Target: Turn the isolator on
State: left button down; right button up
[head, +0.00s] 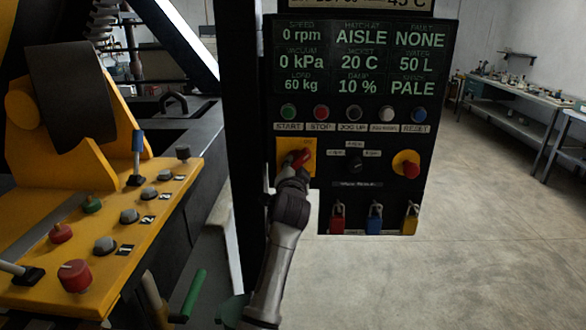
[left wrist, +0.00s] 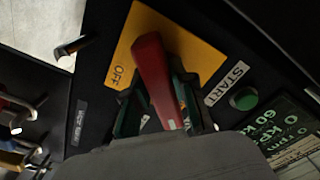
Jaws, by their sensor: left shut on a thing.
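The isolator is a red handle (head: 299,157) on a yellow plate (head: 309,166) low on the left of the black control panel (head: 395,195). My left gripper (head: 291,176) reaches up to it from below and hides part of the handle. In the left wrist view the red handle (left wrist: 152,65) lies between the dark green fingers of my left gripper (left wrist: 160,108), which are shut on it. An OFF label shows on the yellow plate (left wrist: 195,53) beside the handle. The exact handle angle against the labels is hard to tell. My right gripper is not in view.
A row of buttons, from a green START button (head: 288,111) onward, sits above the isolator. A red knob (head: 406,164) on yellow is to its right. Coloured padlocks (head: 375,217) hang below. A yellow console (head: 120,225) stands left. Open floor lies right.

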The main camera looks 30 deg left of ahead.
pick_arm(q)
jog(key=shift+r, duration=0.5)
jog(key=c, duration=1.1)
grip_release()
jog(key=shift+w+f, duration=0.1)
jog(key=shift+w, duration=0.05)
jog(key=shift+o, duration=0.7)
jog(key=shift+w+d+f, duration=0.1)
jog(key=shift+d+f, duration=0.1)
jog(key=v, duration=1.2)
